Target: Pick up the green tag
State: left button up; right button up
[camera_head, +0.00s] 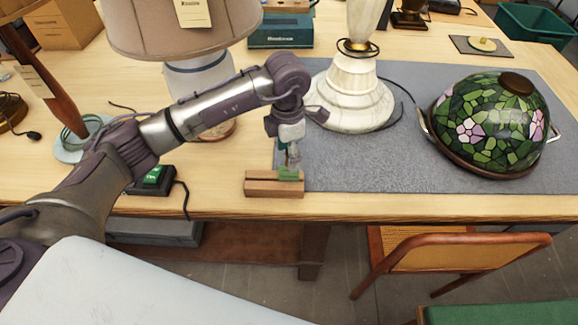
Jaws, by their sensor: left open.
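A small green tag (291,174) sits at the wooden block (266,188) near the front edge of the bench. My left gripper (292,165) points down directly above the tag, at its upper edge. Its jaws are open; the fingers are small here, and I cannot tell whether they touch the tag. The gripper partly hides the tag's upper part. My right gripper is not in view.
A white marble lamp base (347,98) stands behind on the grey mat (395,155). A stained-glass shade (487,120) rests at the right. A fabric-shaded lamp (165,28) is behind my arm. A dark box with a green face (152,178) and cord lies left of the block.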

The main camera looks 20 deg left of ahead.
pick_arm(q)
jog(key=c, duration=0.9)
